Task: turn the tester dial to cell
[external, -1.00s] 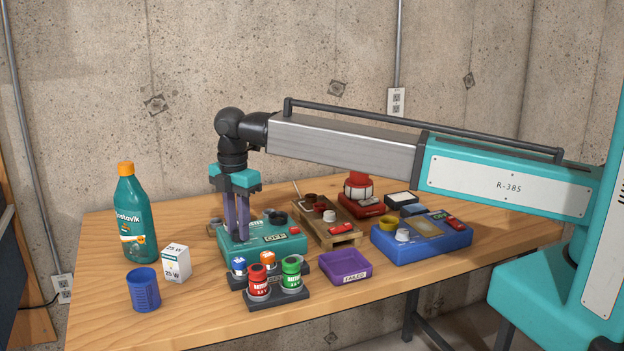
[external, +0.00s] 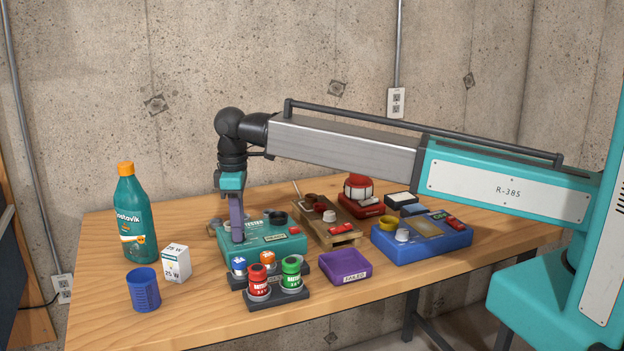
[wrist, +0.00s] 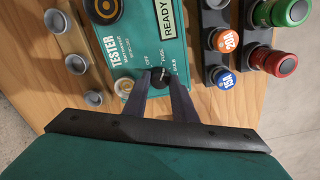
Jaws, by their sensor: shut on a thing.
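In the external view my gripper (external: 238,236) is seen nearly edge-on and hides the dial.
A fuse rack (wrist: 211,55) and a rack of red and green batteries (external: 281,296) stand close in front of the tester. A purple tray (external: 344,267), wooden stand (external: 345,239) and blue device (external: 425,246) lie to the right. A bottle (external: 135,220), bulb box (external: 176,263) and blue cup (external: 144,289) stand left.

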